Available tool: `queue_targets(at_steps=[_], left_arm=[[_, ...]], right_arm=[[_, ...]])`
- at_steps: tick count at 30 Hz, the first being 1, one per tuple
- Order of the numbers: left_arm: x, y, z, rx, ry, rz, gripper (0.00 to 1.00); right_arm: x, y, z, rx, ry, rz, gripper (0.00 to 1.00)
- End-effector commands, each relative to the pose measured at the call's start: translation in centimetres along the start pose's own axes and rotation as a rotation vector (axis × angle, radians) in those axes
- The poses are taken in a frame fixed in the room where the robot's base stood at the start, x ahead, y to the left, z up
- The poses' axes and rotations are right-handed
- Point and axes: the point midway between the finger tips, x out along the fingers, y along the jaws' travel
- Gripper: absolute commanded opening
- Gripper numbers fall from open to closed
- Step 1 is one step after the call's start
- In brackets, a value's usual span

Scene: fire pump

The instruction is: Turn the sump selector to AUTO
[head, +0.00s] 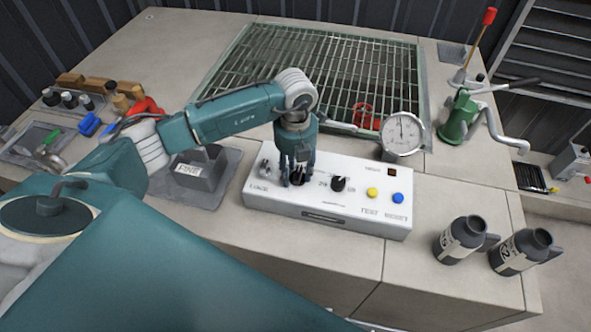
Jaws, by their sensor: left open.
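A white control panel (330,213) sits on the bench top. My left gripper (298,180) points down at the panel's left half, its open fingers either side of a dark knob (298,174). The fingers mostly hide this knob and the markings around it, so I cannot read its setting or tell whether they touch it. A second black knob (338,184) stands to the right with small marks beside it. I cannot read AUTO anywhere on the panel. My right gripper is not in view.
The panel also carries a metal switch (264,168), a yellow button (372,192) and a blue button (398,198). A gauge (402,134) stands behind it. A grating (330,70) lies further back. Two dark jugs (460,240) (520,252) stand at right.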

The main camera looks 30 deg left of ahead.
Motion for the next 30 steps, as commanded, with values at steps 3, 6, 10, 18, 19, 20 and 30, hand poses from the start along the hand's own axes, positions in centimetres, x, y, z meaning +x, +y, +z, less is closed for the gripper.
queue_targets(at_steps=[3,6,10,18,19,20,30], left_arm=[[0.0,0.0,0.0,0.0,0.0,0.0,0.24],[0.0,0.0,0.0,0.0,0.0,0.0,0.04],[0.0,0.0,0.0,0.0,0.0,0.0,0.0],[0.1,0.1,0.1,0.046,-0.001,0.0,0.0],[0.2,0.1,0.1,0.059,-0.002,0.0,0.0],[0.2,0.1,0.1,0.072,-0.002,0.0,0.0],[0.4,0.2,0.4,0.335,-0.004,0.0,0.0]], right_arm=[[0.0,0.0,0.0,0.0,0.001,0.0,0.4],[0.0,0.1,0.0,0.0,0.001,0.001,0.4],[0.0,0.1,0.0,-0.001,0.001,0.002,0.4],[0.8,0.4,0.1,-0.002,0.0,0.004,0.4],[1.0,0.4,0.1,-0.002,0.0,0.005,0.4],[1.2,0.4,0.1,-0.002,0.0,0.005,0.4],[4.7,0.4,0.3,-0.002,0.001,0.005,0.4]])
